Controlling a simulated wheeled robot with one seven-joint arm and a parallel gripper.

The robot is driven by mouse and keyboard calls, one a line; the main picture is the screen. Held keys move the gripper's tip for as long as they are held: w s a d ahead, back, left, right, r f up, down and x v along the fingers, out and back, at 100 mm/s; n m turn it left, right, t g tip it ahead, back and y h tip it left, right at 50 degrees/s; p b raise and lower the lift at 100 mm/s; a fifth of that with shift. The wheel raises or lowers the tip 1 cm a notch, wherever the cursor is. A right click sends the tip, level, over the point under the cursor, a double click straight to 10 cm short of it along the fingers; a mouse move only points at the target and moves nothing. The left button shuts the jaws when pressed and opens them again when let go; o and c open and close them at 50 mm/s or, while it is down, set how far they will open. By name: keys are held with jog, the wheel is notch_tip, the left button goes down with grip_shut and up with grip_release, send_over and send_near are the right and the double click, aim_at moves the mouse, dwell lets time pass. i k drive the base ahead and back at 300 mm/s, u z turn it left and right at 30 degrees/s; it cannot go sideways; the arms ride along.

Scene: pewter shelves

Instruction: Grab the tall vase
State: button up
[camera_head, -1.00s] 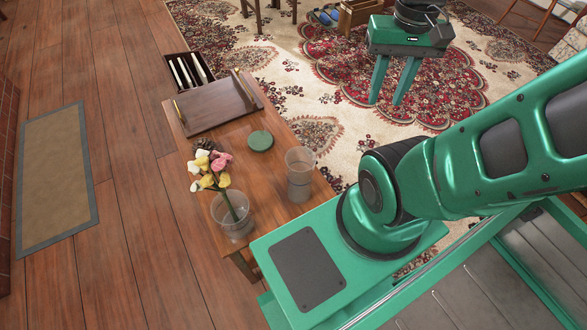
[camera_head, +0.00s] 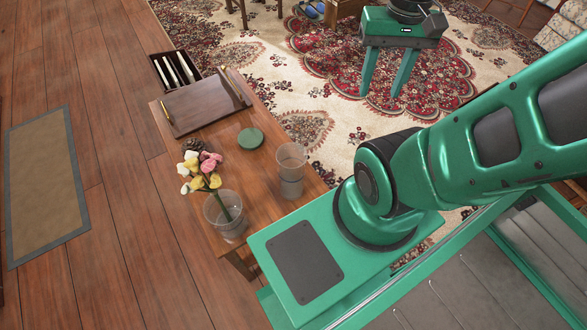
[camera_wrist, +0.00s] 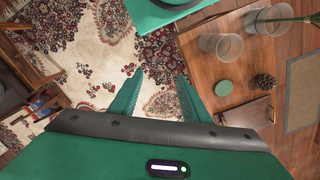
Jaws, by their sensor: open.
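A tall, clear, empty glass vase (camera_head: 291,172) stands upright on the near right part of the wooden table (camera_head: 262,195). It also shows in the wrist view (camera_wrist: 222,46), right of the fingers. A wider clear vase (camera_head: 225,226) with pink, yellow and white flowers stands left of it, at the table's near edge; part of it shows at the wrist view's upper right (camera_wrist: 265,22). My gripper (camera_head: 380,97) points down over the patterned rug, beyond and right of the table. Its two green fingers (camera_wrist: 160,79) are apart, with only rug between them, clear of both vases.
A round green coaster (camera_head: 250,138), a pine cone (camera_head: 192,146) and a brown tray (camera_head: 205,106) share the table. A dark box (camera_head: 174,68) with white slats stands beyond it. Open rug (camera_head: 305,125) lies between gripper and table.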

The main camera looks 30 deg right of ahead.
aim_at(292, 157)
jog(key=z, duration=0.05)
jog(key=k, duration=0.5)
jog(key=z, duration=1.55)
jog(key=k, duration=1.9)
jog(key=u, duration=0.5)
jog(key=i, duration=1)
